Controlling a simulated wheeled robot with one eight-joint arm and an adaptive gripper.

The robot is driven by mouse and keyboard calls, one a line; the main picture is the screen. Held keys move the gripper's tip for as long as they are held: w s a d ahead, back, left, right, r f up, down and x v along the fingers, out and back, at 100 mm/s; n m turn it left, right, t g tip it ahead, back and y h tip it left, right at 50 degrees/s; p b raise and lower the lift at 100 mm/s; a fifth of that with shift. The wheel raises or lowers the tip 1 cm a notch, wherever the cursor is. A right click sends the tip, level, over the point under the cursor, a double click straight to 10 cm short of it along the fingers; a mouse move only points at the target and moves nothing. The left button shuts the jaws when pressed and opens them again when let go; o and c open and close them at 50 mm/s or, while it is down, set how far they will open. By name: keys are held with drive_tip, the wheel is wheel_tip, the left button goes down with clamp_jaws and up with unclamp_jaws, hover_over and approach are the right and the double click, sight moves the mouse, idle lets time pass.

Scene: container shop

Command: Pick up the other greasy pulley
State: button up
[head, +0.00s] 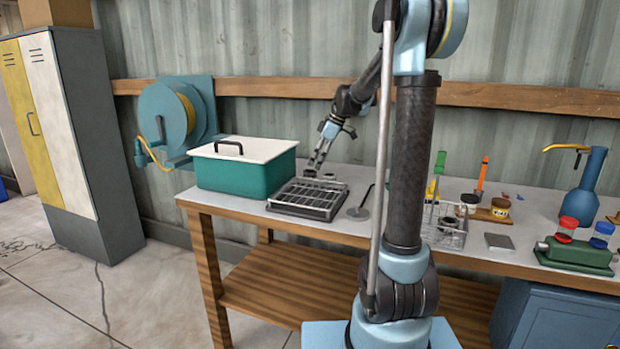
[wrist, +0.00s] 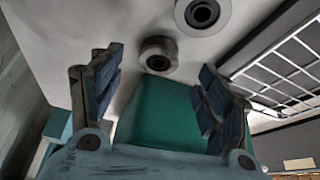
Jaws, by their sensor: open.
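In the wrist view a dark, brownish pulley (wrist: 158,54) lies on the bench just beyond the gap between the fingertips (wrist: 160,72). A paler grey pulley (wrist: 203,12) with a dark hub lies further up, partly cut off by the frame edge. I cannot tell for sure which is greasy. In the head view the pulleys are small and partly hidden by the gripper; one (head: 329,177) shows beside the fingers.
The teal bin (head: 232,178) with its white lid stands left of the gripper.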

sight(311, 170)
drive_tip(key=shift+x, duration=2.65)
drive_tip(key=shift+w, duration=0.1)
drive_tip(key=c, duration=1.2)
